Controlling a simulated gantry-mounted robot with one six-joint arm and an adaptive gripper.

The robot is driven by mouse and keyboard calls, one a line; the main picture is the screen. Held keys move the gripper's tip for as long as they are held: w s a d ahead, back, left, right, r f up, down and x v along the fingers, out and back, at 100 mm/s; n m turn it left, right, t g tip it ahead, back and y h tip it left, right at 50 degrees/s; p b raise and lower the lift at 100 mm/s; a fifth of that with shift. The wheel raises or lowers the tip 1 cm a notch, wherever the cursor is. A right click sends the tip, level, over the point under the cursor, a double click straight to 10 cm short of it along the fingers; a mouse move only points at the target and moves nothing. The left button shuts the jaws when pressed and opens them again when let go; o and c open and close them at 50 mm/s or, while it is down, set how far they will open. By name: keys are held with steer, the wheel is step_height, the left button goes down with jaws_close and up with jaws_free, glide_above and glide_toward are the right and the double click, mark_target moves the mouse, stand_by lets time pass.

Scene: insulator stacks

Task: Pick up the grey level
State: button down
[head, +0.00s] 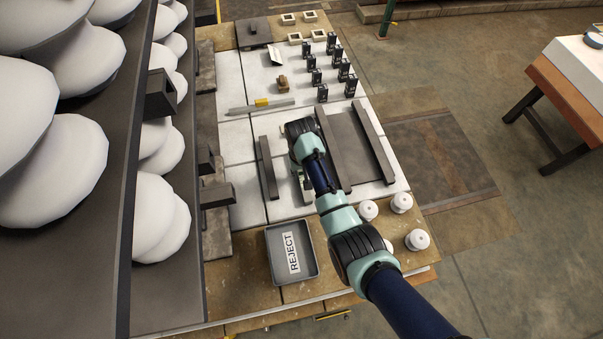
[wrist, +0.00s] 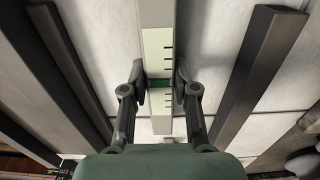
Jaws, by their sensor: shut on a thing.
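My gripper (wrist: 159,82) is shut on a long, narrow grey level (wrist: 156,12) in the wrist view, with one finger on each side of it. The level has a pale section with black tick marks and a green band between the fingertips. It runs lengthwise between two dark bars. In the head view my gripper (head: 304,182) is over the white worktop, mostly hidden by my wrist. The level is largely hidden there too. I cannot tell whether it is clear of the surface.
A dark bar (head: 267,167) lies left of my gripper, and a dark railed plate (head: 352,140) lies right. A grey REJECT tray (head: 273,270) is at the front. Large white insulator stacks crowd the left.

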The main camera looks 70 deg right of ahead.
step_height(320, 180, up, 20)
steer(key=p, duration=0.8)
steer(key=shift+f+p, duration=0.15)
steer(key=shift+p, duration=0.25)
